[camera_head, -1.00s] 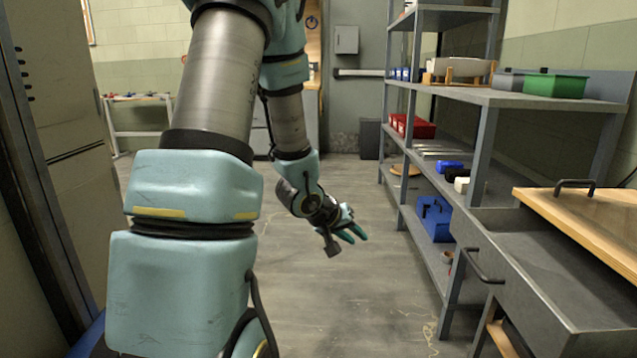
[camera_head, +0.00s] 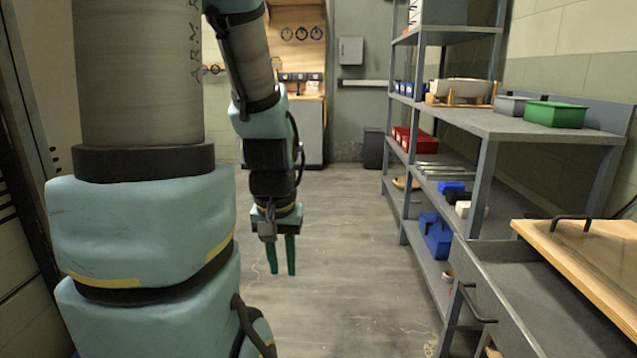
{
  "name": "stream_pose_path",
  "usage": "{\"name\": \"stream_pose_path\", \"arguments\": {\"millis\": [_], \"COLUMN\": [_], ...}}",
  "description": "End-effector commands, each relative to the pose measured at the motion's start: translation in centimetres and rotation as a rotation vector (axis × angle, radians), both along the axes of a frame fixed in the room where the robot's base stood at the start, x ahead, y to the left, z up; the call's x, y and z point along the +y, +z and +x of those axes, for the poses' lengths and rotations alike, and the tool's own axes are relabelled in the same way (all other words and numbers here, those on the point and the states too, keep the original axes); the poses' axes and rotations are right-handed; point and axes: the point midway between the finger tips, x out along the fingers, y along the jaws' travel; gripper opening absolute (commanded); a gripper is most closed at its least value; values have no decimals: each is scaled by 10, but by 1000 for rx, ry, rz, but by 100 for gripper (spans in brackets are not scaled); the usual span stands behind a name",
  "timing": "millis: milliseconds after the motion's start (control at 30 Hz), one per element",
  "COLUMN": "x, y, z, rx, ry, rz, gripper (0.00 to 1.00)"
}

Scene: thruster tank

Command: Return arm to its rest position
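My gripper (camera_head: 281,257) hangs at the end of my arm and points down at the grey floor. Its two green fingers are a small gap apart, and I see nothing between them. My arm fills the left of the view, with its forearm coming down left of the middle. The gripper is well clear of the shelf to its right and touches nothing that I can see.
A metal shelf rack (camera_head: 483,175) stands at the right, with a green bin (camera_head: 556,114), red bins (camera_head: 417,142) and a blue box (camera_head: 435,236). An open drawer (camera_head: 530,305) and wooden top (camera_head: 580,255) are near right. The floor (camera_head: 345,240) between is clear.

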Motion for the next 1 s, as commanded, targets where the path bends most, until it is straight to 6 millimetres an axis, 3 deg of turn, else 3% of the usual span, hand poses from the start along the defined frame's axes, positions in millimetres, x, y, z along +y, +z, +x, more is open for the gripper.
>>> {"name": "stream_pose_path", "arguments": {"millis": [33,100,300,400,600,1000], "x": [0,0,0,0,0,0], "y": [33,56,114,135,151,149], "z": [0,0,0,0,0,0], "rx": [0,0,-1,-1,-1,-1], "ry": [0,0,0,0,0,0], "rz": [0,0,0,0,0,1], "gripper": [26,26,26,26,26,26]}}
